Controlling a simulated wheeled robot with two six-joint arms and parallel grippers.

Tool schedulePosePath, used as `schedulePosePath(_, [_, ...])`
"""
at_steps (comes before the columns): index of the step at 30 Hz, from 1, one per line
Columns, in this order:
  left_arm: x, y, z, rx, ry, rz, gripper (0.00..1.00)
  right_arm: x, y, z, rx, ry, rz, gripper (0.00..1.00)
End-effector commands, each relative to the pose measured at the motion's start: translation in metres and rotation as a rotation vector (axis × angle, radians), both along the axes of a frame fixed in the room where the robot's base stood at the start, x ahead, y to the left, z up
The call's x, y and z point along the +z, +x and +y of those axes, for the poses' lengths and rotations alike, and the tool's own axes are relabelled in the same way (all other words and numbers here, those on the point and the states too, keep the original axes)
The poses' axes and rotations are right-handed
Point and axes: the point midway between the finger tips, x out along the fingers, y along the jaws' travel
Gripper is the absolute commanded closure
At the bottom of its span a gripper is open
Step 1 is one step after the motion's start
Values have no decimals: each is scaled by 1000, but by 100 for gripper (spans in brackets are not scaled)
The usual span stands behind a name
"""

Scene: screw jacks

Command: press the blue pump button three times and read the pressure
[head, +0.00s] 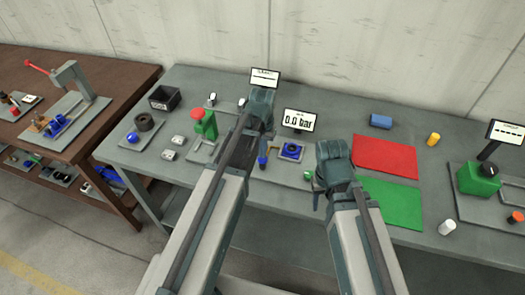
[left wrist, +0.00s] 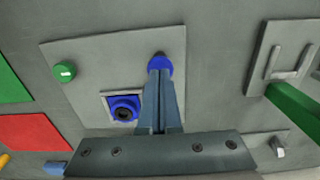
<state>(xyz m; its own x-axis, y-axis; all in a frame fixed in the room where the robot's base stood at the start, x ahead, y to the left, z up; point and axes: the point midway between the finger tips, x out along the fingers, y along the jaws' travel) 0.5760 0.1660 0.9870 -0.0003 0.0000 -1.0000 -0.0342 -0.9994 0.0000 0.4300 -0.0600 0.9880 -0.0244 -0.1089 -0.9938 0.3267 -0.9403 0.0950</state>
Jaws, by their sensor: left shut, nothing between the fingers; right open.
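The blue pump button (head: 262,162) is a small round cap on a grey plate (left wrist: 85,60). In the left wrist view the button (left wrist: 161,65) lies right at the tips of my left gripper (left wrist: 160,74). The fingers are shut and empty and partly cover it; I cannot tell whether they touch it. In the head view my left gripper (head: 267,147) is partly hidden by its own arm. The pressure display (head: 299,120) behind the plate reads 0.0 bar. My right gripper (head: 317,192) is open and empty, near the plate's right front corner.
The plate also carries a blue ring-shaped part (left wrist: 123,108) and a green knob (left wrist: 65,71). A green fixture with a red top (head: 205,123) stands left. Red (head: 385,156) and green (head: 390,203) mats lie right. A green box (head: 478,178) stands far right.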

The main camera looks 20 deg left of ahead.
Motion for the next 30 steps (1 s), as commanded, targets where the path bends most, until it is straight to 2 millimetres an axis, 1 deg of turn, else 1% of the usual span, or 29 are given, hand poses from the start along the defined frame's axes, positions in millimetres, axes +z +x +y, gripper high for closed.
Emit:
schedulePosePath(1, [-9, 0, 0, 0, 0, 0, 100, -9, 0, 0, 0, 0, 0, 50])
schedulePosePath(3, [-11, 0, 0, 0, 0, 0, 100, -11, 0, 0, -1, 0, 0, 50])
schedulePosePath(16, [-13, 0, 0, 0, 0, 0, 100, -13, 0, 0, -1, 0, 0, 50])
schedulePosePath(24, [-37, 0, 0, 0, 0, 0, 100, -37, 0, 0, -1, 0, 0, 50])
schedulePosePath(30, [-38, -3, -1, 0, -2, 6, 100, -38, 0, 0, -1, 0, 0, 50])
